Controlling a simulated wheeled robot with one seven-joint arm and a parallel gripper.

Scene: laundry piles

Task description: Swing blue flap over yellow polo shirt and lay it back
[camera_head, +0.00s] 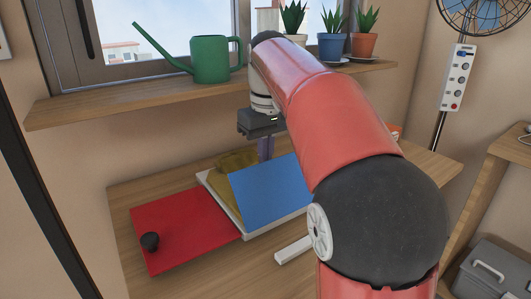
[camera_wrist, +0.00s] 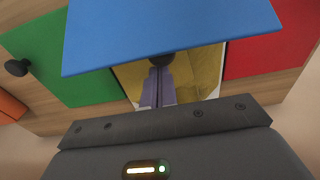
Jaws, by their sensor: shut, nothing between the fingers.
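The blue flap (camera_head: 270,193) stands tilted up over the near part of the yellow polo shirt (camera_head: 222,182), which lies on a white board. In the wrist view the blue flap (camera_wrist: 165,30) crosses the top, and the yellow shirt (camera_wrist: 205,75) shows beneath its edge. My gripper (camera_head: 265,155) is shut and empty at the far side of the raised flap, above the shirt. In the wrist view my fingers (camera_wrist: 158,85) reach a dark knob (camera_wrist: 162,59) at the flap's edge; I cannot tell whether they touch. The flap hides part of the shirt.
A red flap (camera_head: 182,228) with a black knob (camera_head: 149,242) lies flat at left. A green flap (camera_wrist: 75,75) lies opposite, hidden by my arm in the head view. A shelf (camera_head: 120,98) with a green watering can (camera_head: 210,60) and potted plants is above the table.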

